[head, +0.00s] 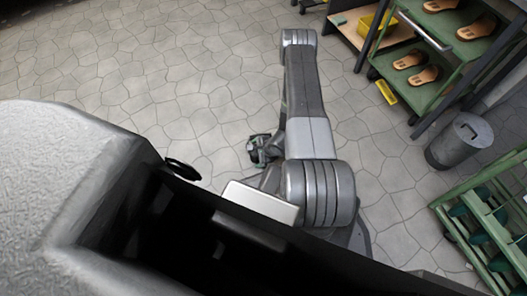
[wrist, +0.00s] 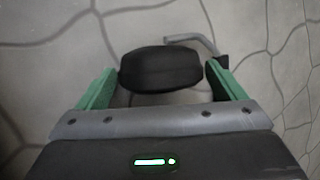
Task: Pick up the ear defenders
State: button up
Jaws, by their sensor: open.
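The ear defenders (wrist: 160,68) show in the wrist view as a black, rounded cup between the tips of my two green fingers, above the stone floor. A thin grey bar, perhaps part of their headband, shows behind the cup to the right. My gripper (wrist: 161,80) is open, with one finger on each side of the cup. A small gap shows on the right; on the left the finger is very near the cup, and I cannot tell whether it touches. In the head view my gripper (head: 263,150) is a small dark shape with green beside my arm; the ear defenders cannot be told apart there.
In the head view, a green rack (head: 408,91) with several tan sandals stands at the upper right. A grey metal bin (head: 460,142) stands below it, and a green crate-like frame (head: 449,212) is at the lower right. The paved floor (head: 150,85) at the left is clear.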

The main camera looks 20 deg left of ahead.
jog(key=c, duration=1)
